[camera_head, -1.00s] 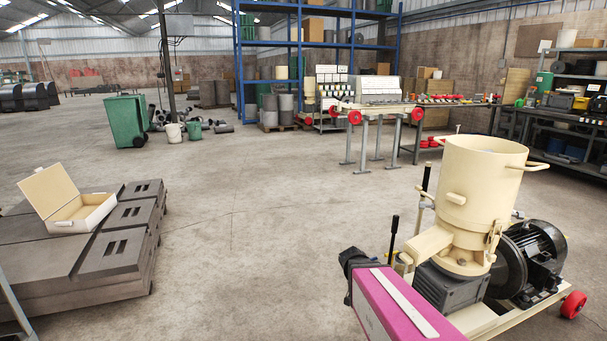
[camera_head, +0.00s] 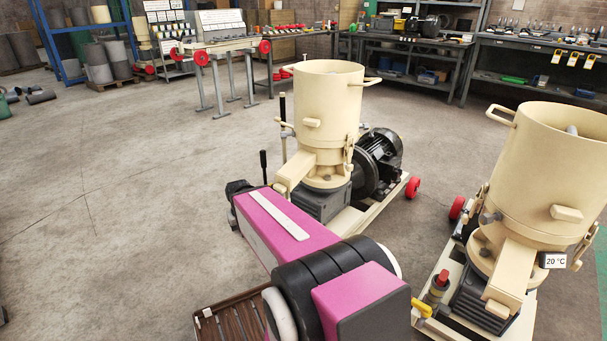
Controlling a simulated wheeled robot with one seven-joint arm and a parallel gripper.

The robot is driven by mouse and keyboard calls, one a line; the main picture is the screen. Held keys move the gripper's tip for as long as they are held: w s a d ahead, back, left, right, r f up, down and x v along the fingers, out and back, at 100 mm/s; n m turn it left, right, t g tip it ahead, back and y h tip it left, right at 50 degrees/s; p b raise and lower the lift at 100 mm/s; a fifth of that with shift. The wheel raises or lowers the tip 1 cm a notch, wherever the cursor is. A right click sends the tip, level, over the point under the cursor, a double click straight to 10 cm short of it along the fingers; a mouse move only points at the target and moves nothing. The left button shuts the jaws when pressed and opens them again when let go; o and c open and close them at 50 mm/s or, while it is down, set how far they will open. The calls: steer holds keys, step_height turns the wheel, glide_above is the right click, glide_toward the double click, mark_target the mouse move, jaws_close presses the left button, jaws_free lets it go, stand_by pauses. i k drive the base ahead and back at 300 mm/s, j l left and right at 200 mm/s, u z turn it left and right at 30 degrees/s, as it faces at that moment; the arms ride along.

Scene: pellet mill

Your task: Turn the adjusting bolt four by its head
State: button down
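Two cream pellet mills stand ahead. The middle mill (camera_head: 328,110) has a dark motor (camera_head: 378,160) beside it on a wheeled frame. The right mill (camera_head: 545,170) is nearer and carries a display reading 20 °C (camera_head: 555,261). Small bolts and fittings show around the mills' lower collars, but I cannot tell which is adjusting bolt four. My pink and black arm (camera_head: 290,225) reaches up and left from the bottom, in front of the middle mill's base. Its far end is a dark part; no gripper fingers can be made out.
A red knob (camera_head: 442,278) and a yellow handle (camera_head: 422,308) are low by the right mill. A brown slatted surface (camera_head: 228,312) lies at the bottom. Workbenches (camera_head: 400,55) line the back. The floor at left (camera_head: 120,200) is clear.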

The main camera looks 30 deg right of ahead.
mark_target(283, 135)
steer(key=i+j+z, duration=1.05)
steer(key=j, duration=0.2)
steer(key=i+j+z, duration=0.35)
steer(key=j, duration=0.25)
steer(key=i+j+z, duration=0.1)
steer(key=j+z, duration=0.25)
steer(key=j, duration=0.25)
steer(key=i+j+z, duration=0.1)
steer(key=j+z, duration=0.25)
steer(key=j, duration=0.35)
steer(key=j+z, duration=0.35)
steer(key=j, duration=0.3)
steer(key=k+j+z, duration=0.1)
steer(key=j+z, duration=0.2)
steer(key=j, duration=0.4)
